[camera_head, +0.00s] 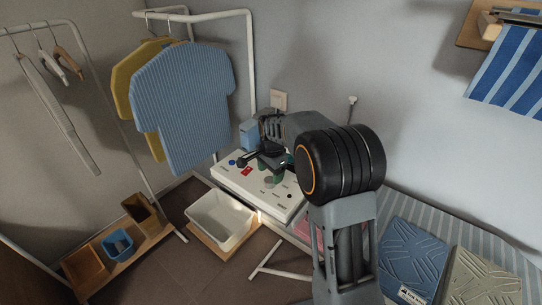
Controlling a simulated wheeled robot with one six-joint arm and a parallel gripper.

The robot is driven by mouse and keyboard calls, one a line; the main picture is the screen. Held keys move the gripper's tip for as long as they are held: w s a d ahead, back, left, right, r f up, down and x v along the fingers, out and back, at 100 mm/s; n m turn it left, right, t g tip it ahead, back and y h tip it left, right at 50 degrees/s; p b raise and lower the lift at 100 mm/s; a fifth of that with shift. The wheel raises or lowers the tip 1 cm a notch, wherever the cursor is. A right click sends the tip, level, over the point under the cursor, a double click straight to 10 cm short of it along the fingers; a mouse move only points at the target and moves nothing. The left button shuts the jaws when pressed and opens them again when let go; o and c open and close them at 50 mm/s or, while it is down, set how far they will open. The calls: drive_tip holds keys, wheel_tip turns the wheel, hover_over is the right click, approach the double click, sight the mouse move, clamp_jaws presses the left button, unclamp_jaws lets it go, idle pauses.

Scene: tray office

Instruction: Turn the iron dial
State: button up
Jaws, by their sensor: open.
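A white control panel (225,174) lies on a stand near the wall. It carries a blue round button (232,162), a red switch (246,171) and small dark and grey fittings towards its right side. My gripper (261,164) is over the back part of the panel with its dark fingers open and pointing down at it. A greenish round part (270,181) shows just below the fingers. I cannot tell whether it is the iron dial, or whether the fingers touch it. My arm and gripper hide the panel's back right part.
A white bin (222,219) stands below at the left. A clothes rack (252,60) with blue and yellow shirts is close on the left. Blue and beige folded textiles (411,254) lie on a striped surface at the right.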

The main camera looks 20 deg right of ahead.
wheel_tip(320, 180, up, 10)
drive_tip(key=shift+s+d, duration=0.15)
drive_tip(key=shift+s, duration=0.15)
idle(0.3)
drive_tip(key=s+a+f+n+t, duration=0.1)
drive_tip(key=s+f+n+t, duration=0.2)
drive_tip(key=s+n, duration=1)
drive_tip(key=s, duration=0.9)
drive_tip(key=shift+f, duration=0.15)
clamp_jaws()
